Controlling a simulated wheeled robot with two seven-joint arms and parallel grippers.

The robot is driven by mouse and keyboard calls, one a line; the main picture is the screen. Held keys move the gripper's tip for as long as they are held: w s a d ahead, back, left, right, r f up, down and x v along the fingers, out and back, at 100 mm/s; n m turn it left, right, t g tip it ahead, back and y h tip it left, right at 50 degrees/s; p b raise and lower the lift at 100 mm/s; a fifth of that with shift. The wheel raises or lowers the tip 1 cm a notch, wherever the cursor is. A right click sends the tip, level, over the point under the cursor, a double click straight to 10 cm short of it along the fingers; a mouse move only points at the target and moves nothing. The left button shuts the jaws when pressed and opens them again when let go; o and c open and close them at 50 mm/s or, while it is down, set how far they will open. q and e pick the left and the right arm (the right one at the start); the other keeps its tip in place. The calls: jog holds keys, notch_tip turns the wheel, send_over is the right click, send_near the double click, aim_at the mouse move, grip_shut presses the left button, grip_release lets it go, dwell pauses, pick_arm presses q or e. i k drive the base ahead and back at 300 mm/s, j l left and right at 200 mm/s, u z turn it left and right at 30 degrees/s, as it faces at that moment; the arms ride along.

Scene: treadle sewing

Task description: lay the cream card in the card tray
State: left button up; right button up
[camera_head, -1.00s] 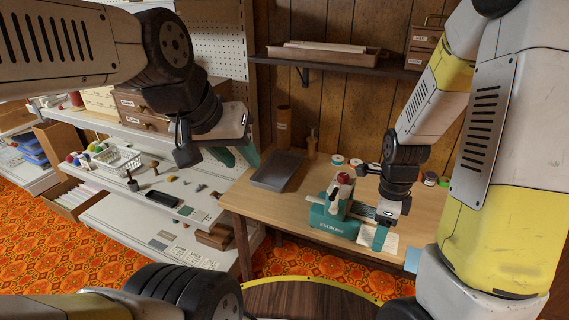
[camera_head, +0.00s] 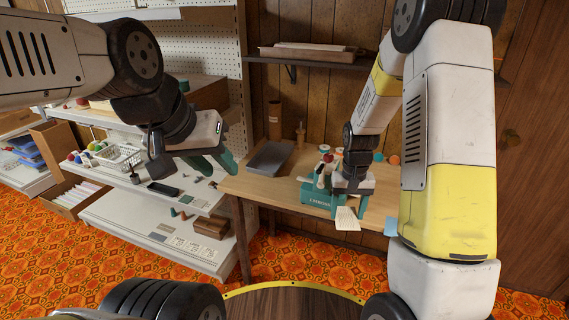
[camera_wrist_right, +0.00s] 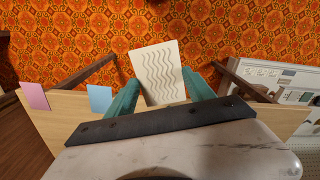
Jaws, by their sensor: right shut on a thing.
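The cream card (camera_head: 346,219), printed with wavy lines, is held in my right gripper (camera_head: 348,205) beside the teal machine, near the table's front edge. In the right wrist view the card (camera_wrist_right: 158,72) sticks out between the two teal fingers of my right gripper (camera_wrist_right: 160,98), with the orange floor beyond it. An empty-looking dark grey tray (camera_head: 269,158) lies on the table, left of the machine and apart from the card. My left gripper (camera_head: 212,162) hangs left of the table, its teal fingers apart, with nothing seen between them.
The teal machine (camera_head: 315,197) stands between the tray and my right gripper. A blue card (camera_head: 391,227) is at the table's front edge; a pink one (camera_wrist_right: 34,96) shows in the wrist view. Shelves (camera_head: 185,235) with small goods stand left.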

aim_at(271, 159)
jog(key=i+j+u, duration=0.15)
jog(key=u, duration=0.35)
jog(key=i+j+u, duration=0.15)
jog(key=u, duration=0.3)
jog(key=i+j, duration=0.1)
jog(key=i, duration=0.65)
jog(key=i+z, duration=0.2)
jog(key=z, duration=0.2)
jog(key=i+z, duration=0.25)
jog(key=z, duration=0.15)
jog(key=i+j+z, duration=0.1)
jog(key=z, duration=0.25)
jog(key=i+j+z, duration=0.2)
jog(key=z, duration=0.2)
jog(key=i, duration=0.05)
